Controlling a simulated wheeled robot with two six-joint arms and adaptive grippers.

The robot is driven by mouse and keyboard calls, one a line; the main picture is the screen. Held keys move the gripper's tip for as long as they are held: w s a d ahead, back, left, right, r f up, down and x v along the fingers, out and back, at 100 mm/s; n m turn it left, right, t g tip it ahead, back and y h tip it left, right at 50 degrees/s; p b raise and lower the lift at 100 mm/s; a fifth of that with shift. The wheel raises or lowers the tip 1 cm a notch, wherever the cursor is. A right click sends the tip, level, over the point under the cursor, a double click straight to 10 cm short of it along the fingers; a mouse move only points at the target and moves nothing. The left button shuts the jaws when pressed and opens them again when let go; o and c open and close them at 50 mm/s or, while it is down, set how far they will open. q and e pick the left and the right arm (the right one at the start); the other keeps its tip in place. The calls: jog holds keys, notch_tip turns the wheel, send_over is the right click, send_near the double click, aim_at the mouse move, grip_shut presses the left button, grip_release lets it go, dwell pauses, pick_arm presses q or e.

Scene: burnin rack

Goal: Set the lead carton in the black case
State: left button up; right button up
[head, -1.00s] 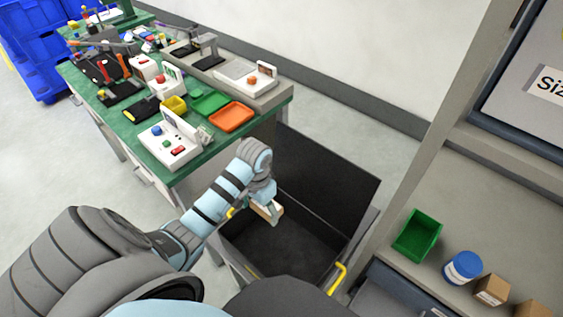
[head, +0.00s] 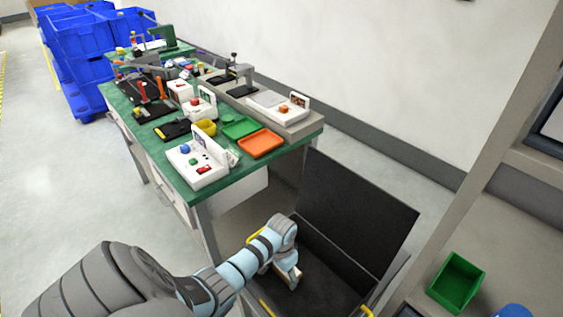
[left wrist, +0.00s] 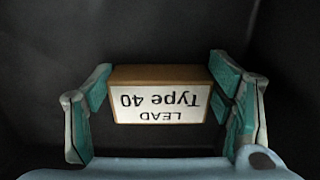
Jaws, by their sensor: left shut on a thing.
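The lead carton (left wrist: 160,92) is a small brown box with a white label reading "LEAD Type 40", upside down in the left wrist view. My left gripper (head: 287,278) is shut on it, with a teal finger pad on each side. The black case (head: 358,213) stands open beside the workbench, its lid raised at the back. In the head view my gripper and the carton are over the case's inside, toward its left side. Whether the carton touches the case floor cannot be told. My right gripper is not in view.
A green-topped workbench (head: 176,150) with devices and an orange tray (head: 261,143) stands left of the case. A shelf with a green bin (head: 456,283) is at the right. Blue crates (head: 84,40) stand far back. Yellow handles are on the case's sides.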

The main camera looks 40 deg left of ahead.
aim_at(281, 272)
pick_arm(q)
jog(key=o, duration=1.2)
jog(key=shift+f, duration=0.1)
notch_tip(281, 272, up, 12)
jog(key=p, duration=0.5)
jog(key=shift+r, duration=0.2)
